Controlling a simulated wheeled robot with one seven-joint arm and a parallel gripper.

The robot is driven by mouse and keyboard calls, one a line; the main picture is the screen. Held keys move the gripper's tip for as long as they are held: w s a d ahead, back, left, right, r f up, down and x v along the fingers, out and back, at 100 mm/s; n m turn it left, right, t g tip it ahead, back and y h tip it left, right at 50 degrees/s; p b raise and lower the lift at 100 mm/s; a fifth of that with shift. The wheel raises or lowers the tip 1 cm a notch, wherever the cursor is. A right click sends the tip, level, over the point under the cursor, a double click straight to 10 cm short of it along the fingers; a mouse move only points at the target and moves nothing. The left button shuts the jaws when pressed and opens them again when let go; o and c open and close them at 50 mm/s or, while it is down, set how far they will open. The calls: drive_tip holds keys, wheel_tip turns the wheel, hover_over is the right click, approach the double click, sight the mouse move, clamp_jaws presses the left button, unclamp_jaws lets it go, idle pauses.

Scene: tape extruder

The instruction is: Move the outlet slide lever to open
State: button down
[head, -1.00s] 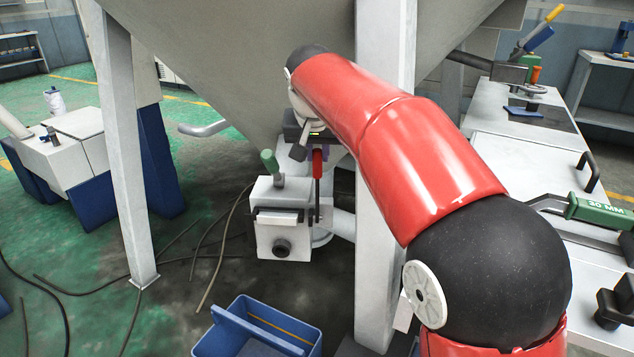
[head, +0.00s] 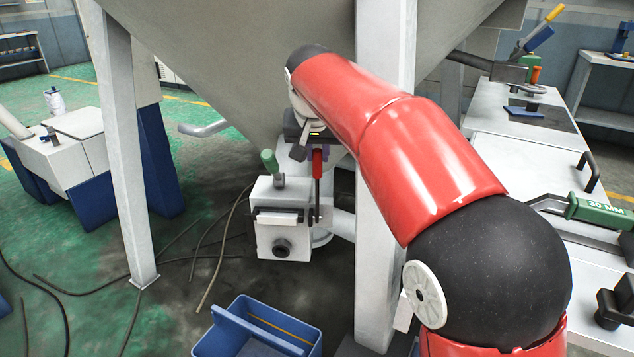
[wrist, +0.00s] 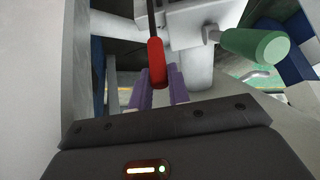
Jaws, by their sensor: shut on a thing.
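The outlet slide unit is a white box (head: 283,228) under the grey hopper. A lever with a red handle (head: 317,165) stands upright at its right side on a thin dark rod. In the wrist view the red handle (wrist: 157,62) shows between the purple fingers of my gripper (wrist: 159,84), which is shut on it. In the head view my gripper (head: 312,147) is partly hidden behind my red arm. A green-handled lever (head: 269,162) stands on top of the box; its green knob (wrist: 256,45) is right of the fingers in the wrist view.
A grey hopper leg (head: 380,200) stands close right of the unit, beside my arm. Another leg (head: 122,150) is at the left. A blue crate (head: 225,340) sits on the floor in front. Several cables lie on the green floor (head: 185,205).

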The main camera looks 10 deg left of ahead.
sight(316, 176)
drive_tip(key=shift+s, duration=0.1)
drive_tip(key=shift+s+d+f+b, duration=0.1)
drive_tip(key=shift+s+f+b, duration=0.1)
drive_tip(key=shift+s+b, duration=0.6)
drive_tip(key=shift+s+d+f+b, duration=0.15)
drive_tip(key=shift+s+b, duration=0.4)
drive_tip(key=shift+s, duration=0.9)
drive_tip(key=shift+s+d+f+b, duration=0.1)
drive_tip(key=shift+s+f+b, duration=0.2)
drive_tip(key=shift+s+b, duration=0.4)
drive_tip(key=shift+s+d+f+b, duration=0.1)
drive_tip(key=shift+s+f+b, duration=0.25)
drive_tip(key=shift+s+b, duration=0.35)
drive_tip(key=shift+s+f+b, duration=0.3)
drive_tip(key=shift+s+b, duration=0.35)
drive_tip(key=shift+s, duration=0.05)
